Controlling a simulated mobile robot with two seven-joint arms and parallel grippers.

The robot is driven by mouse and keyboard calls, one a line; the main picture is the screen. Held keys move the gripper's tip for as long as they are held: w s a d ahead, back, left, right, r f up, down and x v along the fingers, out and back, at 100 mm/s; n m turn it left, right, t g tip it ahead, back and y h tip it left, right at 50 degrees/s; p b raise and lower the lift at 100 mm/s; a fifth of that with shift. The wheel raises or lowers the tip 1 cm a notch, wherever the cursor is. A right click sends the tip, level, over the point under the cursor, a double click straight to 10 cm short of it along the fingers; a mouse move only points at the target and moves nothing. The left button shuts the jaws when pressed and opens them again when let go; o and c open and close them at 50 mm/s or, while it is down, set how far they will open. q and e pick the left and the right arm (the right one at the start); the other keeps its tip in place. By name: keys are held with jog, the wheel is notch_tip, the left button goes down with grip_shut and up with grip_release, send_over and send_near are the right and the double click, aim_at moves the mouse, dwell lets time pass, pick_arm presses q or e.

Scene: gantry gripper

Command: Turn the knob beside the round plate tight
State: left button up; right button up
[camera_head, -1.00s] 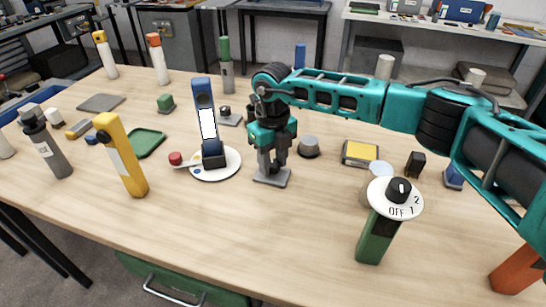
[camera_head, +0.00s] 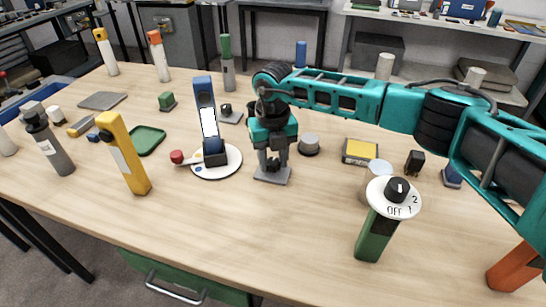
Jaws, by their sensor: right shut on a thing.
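The round white plate (camera_head: 231,169) lies on the table left of centre, with a blue upright block (camera_head: 206,112) standing on it. Beside it, to the right, is a grey square base (camera_head: 272,175) with a small dark knob (camera_head: 272,164) on it. My right gripper (camera_head: 276,160) points straight down over this base and is shut on the knob. The fingers and wrist hide most of the knob, and how tight it sits cannot be seen. My left gripper is not in view.
A red-ended lever (camera_head: 177,157) juts left from the plate. A yellow upright block (camera_head: 124,155) stands farther left. A grey round knob (camera_head: 309,144) is close on the right. A dial marked OFF, 1, 2 (camera_head: 403,209) stands front right. The table's front middle is clear.

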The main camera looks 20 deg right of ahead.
aim_at(273, 162)
jog(key=o, duration=1)
jog(key=shift+o, duration=0.2)
jog(key=shift+r, duration=0.1)
notch_tip(273, 162, up, 13)
